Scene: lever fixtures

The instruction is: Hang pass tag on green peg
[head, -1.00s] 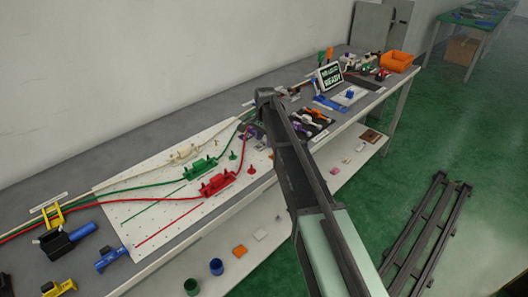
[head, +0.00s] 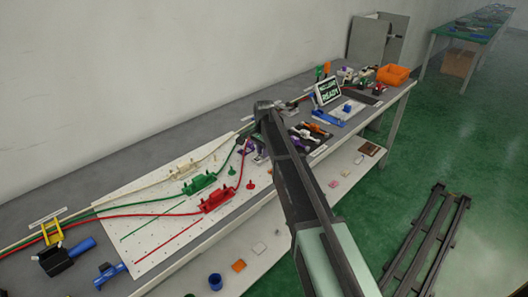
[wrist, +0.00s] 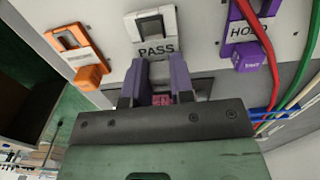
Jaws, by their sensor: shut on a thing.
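The white pass tag (wrist: 153,25), with a square opening and the word PASS, is at the top middle of the wrist view. My gripper (wrist: 161,78) is directly below it, its purple-grey fingers shut on its lower part, which they hide. An orange tag (wrist: 76,45) lies to the left and a purple HOLD tag (wrist: 250,32) to the right, both apart from the fingers. In the head view a small upright green peg (head: 232,171) stands on the white board, nearer the camera than my arm's far end. My gripper is not clear in the head view.
The white pegboard (head: 150,215) carries cream, green (head: 199,183) and red (head: 215,199) fixtures with cables. A small red peg (head: 250,184) stands close to the green one. A READY sign (head: 328,90) and an orange bin (head: 393,75) are further along the bench.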

